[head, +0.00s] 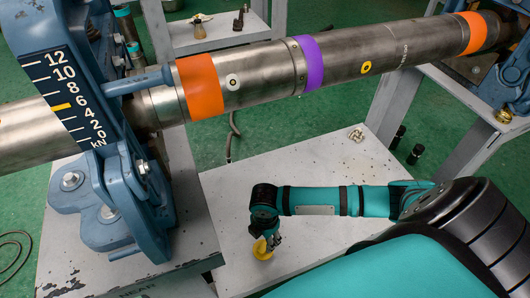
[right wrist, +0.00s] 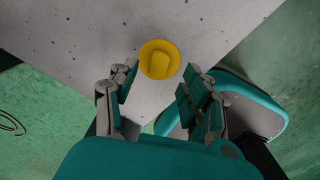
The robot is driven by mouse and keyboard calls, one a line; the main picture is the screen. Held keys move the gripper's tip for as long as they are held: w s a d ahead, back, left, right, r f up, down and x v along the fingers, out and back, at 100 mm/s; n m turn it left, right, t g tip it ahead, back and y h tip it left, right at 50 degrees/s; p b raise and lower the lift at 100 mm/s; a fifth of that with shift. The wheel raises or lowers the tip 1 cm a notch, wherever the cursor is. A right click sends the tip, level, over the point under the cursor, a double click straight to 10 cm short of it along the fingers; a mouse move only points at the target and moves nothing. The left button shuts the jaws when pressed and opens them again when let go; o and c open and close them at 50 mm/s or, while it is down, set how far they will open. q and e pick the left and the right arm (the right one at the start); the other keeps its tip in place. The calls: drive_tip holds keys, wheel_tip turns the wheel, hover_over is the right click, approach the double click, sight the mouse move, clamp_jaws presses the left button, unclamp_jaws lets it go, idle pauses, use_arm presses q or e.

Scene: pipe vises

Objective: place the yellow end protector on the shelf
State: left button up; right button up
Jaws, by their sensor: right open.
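The yellow end protector (head: 263,250) sits on a light grey, speckled surface (head: 230,215) at the lower middle of the head view. In the right wrist view the protector (right wrist: 159,59) is round, with a flange and a raised middle. My right gripper (head: 272,239) is right above and beside it in the head view and hides part of it. In the right wrist view the gripper (right wrist: 157,88) is open, its fingers on either side and short of the protector, with nothing between the pads. Touch cannot be told. My left gripper is out of view.
A long steel pipe (head: 260,78) with orange and purple bands crosses above. A blue vise (head: 90,120) with a kN scale stands at the left, another (head: 505,85) at the right.

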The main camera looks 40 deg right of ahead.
sight(265, 245)
wheel_tip(265, 245, up, 7)
drive_tip(key=p, duration=0.2)
drive_tip(key=s+a+f+m+t+y, duration=0.1)
drive_tip(key=a+m+t+y, duration=0.1)
drive_tip(key=a+m, duration=0.55)
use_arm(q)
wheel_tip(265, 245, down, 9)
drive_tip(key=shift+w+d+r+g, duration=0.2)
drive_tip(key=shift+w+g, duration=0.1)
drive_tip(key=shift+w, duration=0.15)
use_arm(e)
drive_tip(key=s+d+f+m+t+h, duration=0.1)
drive_tip(key=s+d+f+m, duration=0.2)
drive_tip(key=m, duration=0.7)
drive_tip(key=s+d, duration=0.2)
drive_tip(key=s, duration=0.1)
drive_tip(key=shift+s+d+f+h, duration=0.3)
drive_tip(key=shift+h, duration=0.1)
drive_tip(key=shift+f, duration=0.1)
